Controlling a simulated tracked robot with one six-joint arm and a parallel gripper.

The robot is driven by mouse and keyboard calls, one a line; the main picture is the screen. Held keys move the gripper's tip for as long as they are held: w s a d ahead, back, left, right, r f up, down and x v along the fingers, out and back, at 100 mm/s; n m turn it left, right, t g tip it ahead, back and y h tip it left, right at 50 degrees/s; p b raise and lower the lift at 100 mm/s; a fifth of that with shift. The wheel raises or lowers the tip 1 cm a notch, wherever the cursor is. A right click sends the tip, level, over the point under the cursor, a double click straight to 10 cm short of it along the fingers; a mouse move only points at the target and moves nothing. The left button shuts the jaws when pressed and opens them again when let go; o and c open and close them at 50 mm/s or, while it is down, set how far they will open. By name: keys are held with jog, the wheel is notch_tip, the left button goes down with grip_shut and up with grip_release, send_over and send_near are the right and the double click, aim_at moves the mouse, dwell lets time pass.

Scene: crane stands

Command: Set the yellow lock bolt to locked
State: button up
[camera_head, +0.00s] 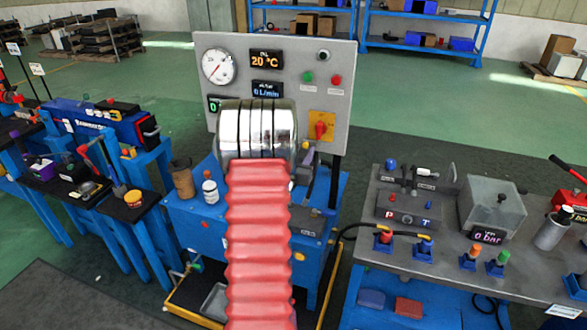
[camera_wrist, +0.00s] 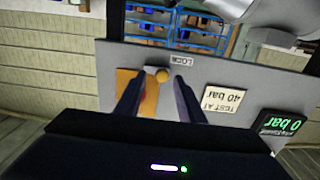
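The yellow lock bolt shows in the wrist view as a round yellow knob (camera_wrist: 163,76), just under a small LOCK label (camera_wrist: 181,60) that reads upside down. My gripper (camera_wrist: 158,92) is open, its two dark fingers apart, with the knob seen between them near their tips. I cannot tell whether either finger touches it. In the head view a small yellow knob (camera_head: 305,146) shows at the right edge of my silver wrist, which hides most of my gripper. The bolt's shaft and its slot are hidden.
A grey panel (camera_head: 338,60) stands behind, with a gauge, displays and a red switch on a yellow plate (camera_head: 322,126). A TEST AT 40 bar sign (camera_wrist: 226,99) and a 0 bar display (camera_wrist: 281,123) are right in the wrist view. A grey bench (camera_head: 440,250) stands at right.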

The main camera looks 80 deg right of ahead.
jog(key=w+a, duration=0.1)
jog(key=a, duration=1)
jog(key=shift+a, duration=0.1)
dwell(0.4)
